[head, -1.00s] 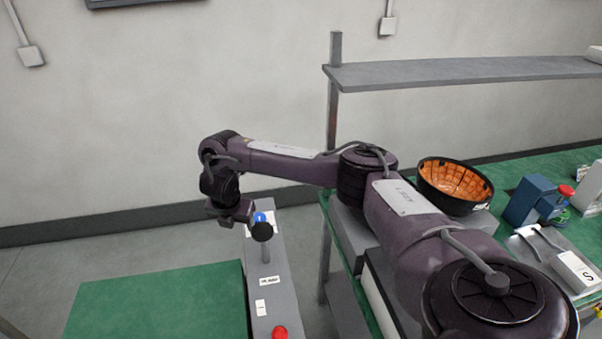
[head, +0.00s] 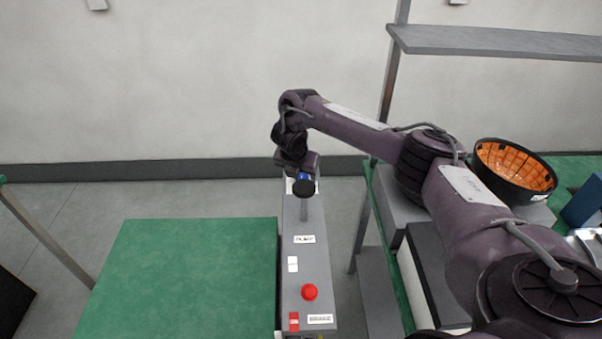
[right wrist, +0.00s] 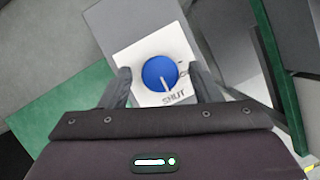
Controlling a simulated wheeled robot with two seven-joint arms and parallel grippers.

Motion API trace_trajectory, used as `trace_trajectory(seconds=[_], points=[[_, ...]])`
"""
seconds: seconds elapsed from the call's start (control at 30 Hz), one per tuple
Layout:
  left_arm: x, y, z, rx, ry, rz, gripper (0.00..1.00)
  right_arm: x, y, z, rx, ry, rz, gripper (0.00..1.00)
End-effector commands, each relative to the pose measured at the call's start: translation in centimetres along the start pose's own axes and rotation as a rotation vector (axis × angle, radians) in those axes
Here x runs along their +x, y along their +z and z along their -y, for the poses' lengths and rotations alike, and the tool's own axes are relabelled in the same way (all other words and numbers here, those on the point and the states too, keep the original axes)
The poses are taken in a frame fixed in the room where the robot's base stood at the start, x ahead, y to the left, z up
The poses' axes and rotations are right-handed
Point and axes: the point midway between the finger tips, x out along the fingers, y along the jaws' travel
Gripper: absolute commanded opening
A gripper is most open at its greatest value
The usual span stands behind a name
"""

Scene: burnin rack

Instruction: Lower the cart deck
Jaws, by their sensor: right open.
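The cart deck (head: 185,265) is a flat green surface left of centre in the head view. A grey control panel (head: 308,265) runs along its right side. At the panel's far end is a blue knob (head: 303,177), partly hidden by a black ball-topped lever (head: 304,188). The right wrist view shows the blue knob (right wrist: 160,73) with a light pointer, on a white plate marked "SHUT"; another word is partly covered. My right gripper (right wrist: 160,78) is open, with one finger on each side of the knob; contact cannot be told. My left gripper is out of view.
The panel also carries a red button (head: 310,292), a small red switch (head: 294,321) and white labels. A green bench with a black bowl (head: 514,170), orange inside, and a grey shelf (head: 495,42) stand at the right. Bare floor lies behind the deck.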

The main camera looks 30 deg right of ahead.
Motion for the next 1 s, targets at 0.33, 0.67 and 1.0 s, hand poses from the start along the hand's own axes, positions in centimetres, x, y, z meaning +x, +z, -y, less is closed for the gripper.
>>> trace_trajectory(seconds=[0.33, 0.67, 1.0], points=[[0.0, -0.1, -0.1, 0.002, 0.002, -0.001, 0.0, 0.0, 0.0, 0.0, 0.001, 0.0, 0.0, 0.34], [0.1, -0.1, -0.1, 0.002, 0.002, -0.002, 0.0, 0.0, 0.0, 0.0, -0.006, 0.004, 0.001, 0.13], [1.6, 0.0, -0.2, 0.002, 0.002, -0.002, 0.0, 0.2, 0.0, 0.1, -0.139, 0.062, 0.002, 0.13]])
